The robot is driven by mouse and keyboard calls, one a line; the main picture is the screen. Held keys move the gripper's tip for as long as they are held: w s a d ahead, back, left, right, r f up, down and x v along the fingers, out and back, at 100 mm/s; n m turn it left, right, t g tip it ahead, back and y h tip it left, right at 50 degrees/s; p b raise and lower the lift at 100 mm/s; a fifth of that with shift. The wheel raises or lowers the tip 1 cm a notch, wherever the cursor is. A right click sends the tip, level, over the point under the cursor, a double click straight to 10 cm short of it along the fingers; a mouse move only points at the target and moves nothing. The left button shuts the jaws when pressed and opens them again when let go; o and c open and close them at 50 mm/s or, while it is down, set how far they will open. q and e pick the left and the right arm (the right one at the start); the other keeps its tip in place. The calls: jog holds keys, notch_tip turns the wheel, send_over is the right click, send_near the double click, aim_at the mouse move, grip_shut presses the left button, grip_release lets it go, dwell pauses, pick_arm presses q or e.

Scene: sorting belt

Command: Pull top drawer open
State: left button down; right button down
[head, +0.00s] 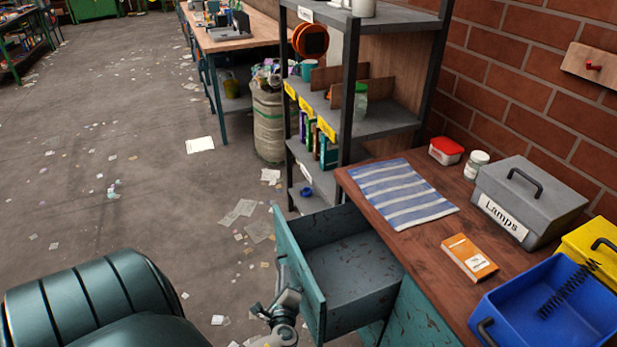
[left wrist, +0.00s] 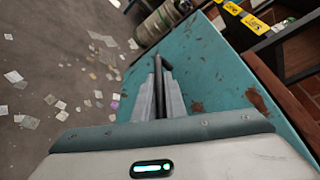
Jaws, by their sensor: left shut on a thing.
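The top drawer (head: 299,262) of the teal, worn workbench is pulled well out in the head view. Its grey inside is bare and empty. My left gripper (head: 281,299) is at the outer face of the drawer front, low in the head view. In the left wrist view my left gripper (left wrist: 160,97) is shut on the dark bar handle (left wrist: 158,70), one finger on each side of it. The teal drawer front (left wrist: 205,65) shows there too. The handle is hidden in the head view. My right gripper is not in view.
The brown worktop (head: 415,250) holds a striped cloth (head: 402,193), an orange box (head: 469,258), a grey "Lamps" case (head: 530,195) and a blue bin (head: 545,310). A shelf rack (head: 375,125) stands behind the drawer. The littered floor (head: 130,200) at left is open.

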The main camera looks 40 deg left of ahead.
pick_arm(q)
jog(key=s, duration=0.1)
jog(key=s+a, duration=0.1)
jog(key=s, duration=0.2)
jog(key=shift+a, duration=0.3)
jog(key=c, duration=1.8)
grip_release()
jog(key=shift+d, duration=0.1)
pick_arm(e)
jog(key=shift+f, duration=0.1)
